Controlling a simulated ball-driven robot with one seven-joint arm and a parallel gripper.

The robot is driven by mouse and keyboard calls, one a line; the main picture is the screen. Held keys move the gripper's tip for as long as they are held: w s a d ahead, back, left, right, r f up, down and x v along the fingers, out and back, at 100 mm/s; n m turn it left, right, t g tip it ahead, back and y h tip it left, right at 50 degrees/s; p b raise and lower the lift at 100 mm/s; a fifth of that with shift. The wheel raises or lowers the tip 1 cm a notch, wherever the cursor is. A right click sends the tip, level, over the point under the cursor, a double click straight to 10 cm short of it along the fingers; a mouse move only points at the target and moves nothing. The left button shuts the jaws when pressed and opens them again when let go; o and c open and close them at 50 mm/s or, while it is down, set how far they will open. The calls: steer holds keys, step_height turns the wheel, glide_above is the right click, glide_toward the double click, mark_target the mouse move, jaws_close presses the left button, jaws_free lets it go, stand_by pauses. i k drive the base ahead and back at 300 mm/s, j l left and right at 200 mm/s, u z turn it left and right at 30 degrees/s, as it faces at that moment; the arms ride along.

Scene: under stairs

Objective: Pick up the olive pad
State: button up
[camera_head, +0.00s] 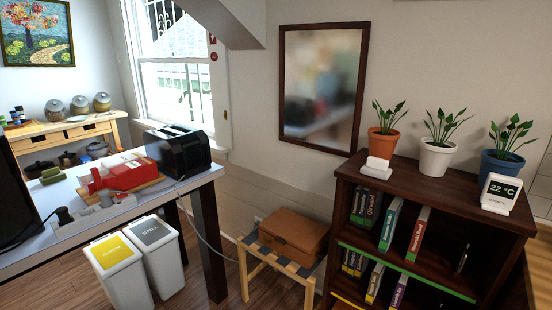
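An olive-green item (52,177), which looks like the olive pad, lies on the white-topped table (203,180) at the left. It is small in view, and its exact shape is hard to tell. A second green piece (40,168) lies right behind it, touching or very close; I cannot tell if the two are one thing. My gripper does not show in this view.
A red object (125,176) on a wooden board, grey pieces (92,212) and a black toaster (178,150) share the table. A dark panel (14,205) stands at the left edge. Two bins (118,272) stand below. A dark bookshelf (430,200) fills the right.

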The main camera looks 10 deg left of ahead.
mark_target(50, 177)
steer(key=i+u, duration=0.2)
steer(key=i, duration=0.35)
steer(key=i+l+u, duration=0.2)
steer(key=i, duration=0.3)
steer(key=i+j+u, duration=0.1)
steer(key=i+u, duration=0.15)
steer(key=u, duration=0.15)
steer(key=i+u, duration=0.55)
steer(key=u, duration=0.2)
steer(key=i+l+u, duration=0.2)
steer(key=u, duration=0.15)
steer(key=i+l+u, duration=0.1)
steer(key=i+u, duration=0.15)
steer(key=i, duration=0.05)
